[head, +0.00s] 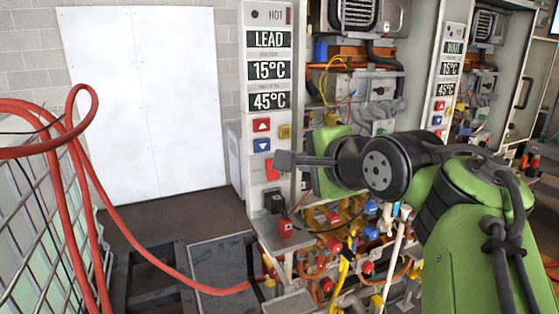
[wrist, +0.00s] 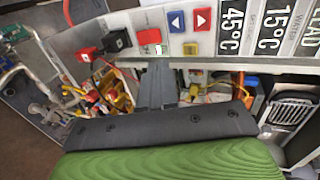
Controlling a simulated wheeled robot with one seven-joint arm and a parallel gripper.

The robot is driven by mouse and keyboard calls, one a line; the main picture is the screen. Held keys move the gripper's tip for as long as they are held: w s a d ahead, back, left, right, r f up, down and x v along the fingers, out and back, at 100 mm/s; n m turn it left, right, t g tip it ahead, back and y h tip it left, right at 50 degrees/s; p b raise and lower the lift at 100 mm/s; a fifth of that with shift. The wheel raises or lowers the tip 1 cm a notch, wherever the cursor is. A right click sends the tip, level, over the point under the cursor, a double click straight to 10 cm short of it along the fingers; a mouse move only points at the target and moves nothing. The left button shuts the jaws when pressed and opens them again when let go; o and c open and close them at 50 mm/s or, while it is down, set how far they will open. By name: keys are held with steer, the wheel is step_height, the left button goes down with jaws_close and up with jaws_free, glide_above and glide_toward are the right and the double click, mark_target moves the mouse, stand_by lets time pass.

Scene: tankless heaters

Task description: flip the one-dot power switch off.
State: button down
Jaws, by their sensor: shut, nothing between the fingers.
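The near heater's control panel (head: 234,150) shows LEAD, 15°C and 45°C. A red switch (head: 272,170) sits low on it, below the arrow buttons; it also shows in the wrist view (wrist: 149,36). I cannot make out dot marks beside it or its rocker position. My gripper (head: 284,160) is shut and empty, its tip just in front of the panel beside the red switch.
A red up button (head: 261,125), blue down button (head: 261,145) and yellow button (head: 285,131) sit above the switch. A black box (head: 273,201) and red box (head: 286,228) with cables are below. Pipes and valves crowd underneath. A second panel (head: 449,70) stands right.

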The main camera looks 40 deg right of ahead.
steer(key=g+p, duration=0.1)
steer(key=d+p, duration=0.1)
steer(key=p, duration=0.1)
steer(key=shift+s+f+g, duration=0.25)
steer(key=shift+f+g, duration=0.1)
steer(key=shift+g, duration=0.05)
steer(key=b, duration=0.2)
glide_toward(276, 175)
steer(key=x, duration=0.7)
